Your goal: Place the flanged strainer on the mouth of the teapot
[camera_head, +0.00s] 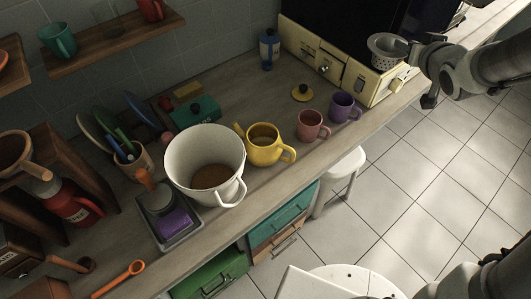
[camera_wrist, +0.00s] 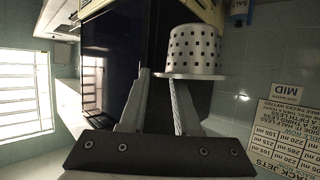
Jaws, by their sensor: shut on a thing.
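The flanged strainer (camera_head: 386,46), a grey perforated cup with a wide rim, is held in the air at the upper right of the head view, above the cream appliance. It also shows in the wrist view (camera_wrist: 194,50), where its flange is at my fingertips. My gripper (camera_head: 413,52) is shut on the strainer's rim; its fingers also show in the wrist view (camera_wrist: 160,85). The yellow teapot (camera_head: 264,152) stands upright on the counter, mouth uncovered, well left of and below the strainer in the head view.
A pink mug (camera_head: 312,126) and a purple mug (camera_head: 344,107) stand right of the teapot. A large white pot (camera_head: 204,150) stands close on its left. The cream appliance (camera_head: 340,66) and a blue shaker (camera_head: 268,50) are at the back.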

